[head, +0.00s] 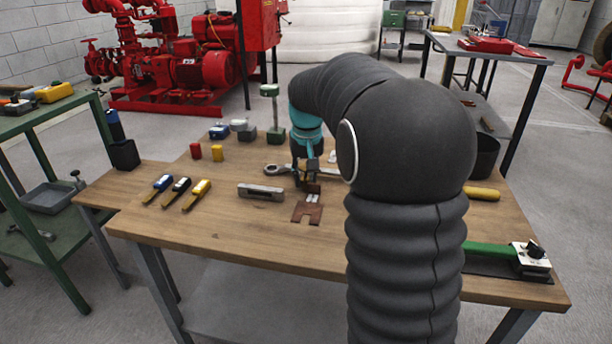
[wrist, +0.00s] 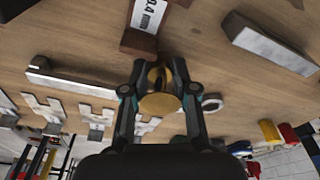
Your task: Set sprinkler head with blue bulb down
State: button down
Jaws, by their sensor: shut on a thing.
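My gripper (wrist: 160,75) is shut on a brass-coloured piece with a round disc (wrist: 160,105), which I take to be the sprinkler head. The disc faces the wrist camera between the two fingers. Its bulb is hidden, so I cannot see the blue colour. In the head view my gripper (head: 308,186) points down low over the wooden table (head: 225,235), and the sprinkler head cannot be made out there. I cannot tell whether it touches the table.
A brown slotted plate (head: 307,213) marked "0.4 mm" in the wrist view (wrist: 148,14) lies close to my gripper. The front left tabletop is clear.

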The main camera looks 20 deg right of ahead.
jog(key=shift+f, duration=0.15)
jog(key=c, duration=0.9)
grip_release()
jog(key=shift+s+a+r+p, duration=0.1)
jog(key=shift+s+r+p, duration=0.2)
jog(key=shift+r, duration=1.75)
jog(key=shift+s+a+r+p, duration=0.1)
jog(key=shift+s+r, duration=0.25)
jog(key=shift+r, duration=1.65)
jog(key=shift+s+r+p, duration=0.2)
jog(key=shift+s+r, duration=0.15)
jog(key=shift+r, duration=1.7)
